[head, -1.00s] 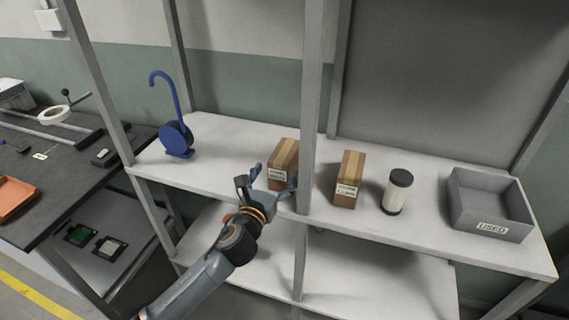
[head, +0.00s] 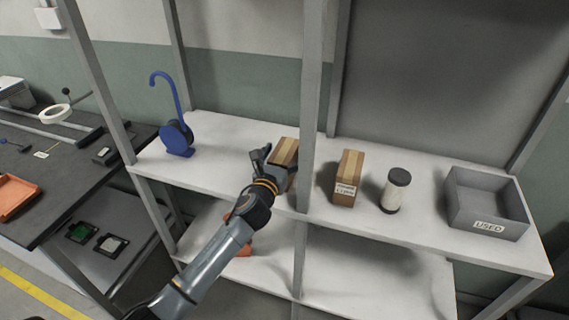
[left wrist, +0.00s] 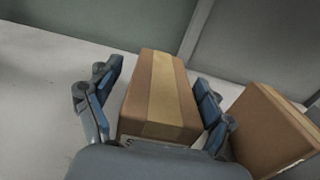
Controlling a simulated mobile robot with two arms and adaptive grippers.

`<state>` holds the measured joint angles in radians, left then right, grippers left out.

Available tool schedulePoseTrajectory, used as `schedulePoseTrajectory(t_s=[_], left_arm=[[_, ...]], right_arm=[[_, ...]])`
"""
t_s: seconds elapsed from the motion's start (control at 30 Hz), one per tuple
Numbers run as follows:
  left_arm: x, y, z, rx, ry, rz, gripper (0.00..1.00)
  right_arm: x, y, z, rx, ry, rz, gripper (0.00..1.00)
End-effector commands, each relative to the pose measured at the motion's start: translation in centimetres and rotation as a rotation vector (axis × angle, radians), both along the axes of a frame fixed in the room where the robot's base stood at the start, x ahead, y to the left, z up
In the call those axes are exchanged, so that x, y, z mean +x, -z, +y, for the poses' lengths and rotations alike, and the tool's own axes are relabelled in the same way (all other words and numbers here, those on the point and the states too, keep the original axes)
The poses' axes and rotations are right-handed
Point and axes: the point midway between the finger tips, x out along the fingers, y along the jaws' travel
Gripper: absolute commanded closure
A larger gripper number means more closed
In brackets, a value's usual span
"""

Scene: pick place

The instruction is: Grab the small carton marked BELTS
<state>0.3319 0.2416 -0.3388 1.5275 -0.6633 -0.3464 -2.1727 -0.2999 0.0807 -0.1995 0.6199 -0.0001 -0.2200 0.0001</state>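A small brown carton (head: 285,151) with a tan tape strip stands on the upper shelf, left of the middle post. Its label is hidden behind my left gripper (head: 273,166), so I cannot read BELTS on it. In the left wrist view the carton (left wrist: 160,100) sits between the two blue-padded fingers of my gripper (left wrist: 157,80). The fingers are open, with a gap showing on the left side; the right finger is close to the carton, and touching cannot be told. A second brown carton (head: 347,178) stands right of the post; its label is too small to read. My right gripper is out of view.
The grey shelf post (head: 311,110) rises close to the right of my gripper. A black-capped white cylinder (head: 396,190) and a grey USED bin (head: 488,206) stand farther right. A blue hooked stand (head: 177,135) is at the left, with bare shelf between it and the carton.

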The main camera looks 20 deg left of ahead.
Motion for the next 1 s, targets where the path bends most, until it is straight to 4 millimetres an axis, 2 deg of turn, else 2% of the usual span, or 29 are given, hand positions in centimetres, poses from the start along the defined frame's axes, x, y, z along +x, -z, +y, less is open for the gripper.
schedulePoseTrajectory(t_s=[0.03,0.3,0.33,0.67,0.77,1.0], left_arm=[[0.0,0.0,0.0,0.0,0.0,0.0,0.27],[0.0,0.0,0.0,0.0,0.0,0.0,0.82],[0.0,0.0,0.0,0.0,0.0,0.0,0.85],[0.0,-0.6,0.1,0.002,0.0,-0.004,0.85],[0.0,-1.9,0.1,0.003,0.001,-0.006,0.85],[0.0,-6.8,0.1,0.004,0.001,-0.008,0.85]], right_arm=[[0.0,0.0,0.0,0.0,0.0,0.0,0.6],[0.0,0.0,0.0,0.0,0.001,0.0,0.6],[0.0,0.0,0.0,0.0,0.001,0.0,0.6],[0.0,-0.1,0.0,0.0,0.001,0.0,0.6],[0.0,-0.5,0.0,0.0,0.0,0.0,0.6],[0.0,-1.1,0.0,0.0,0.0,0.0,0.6]])
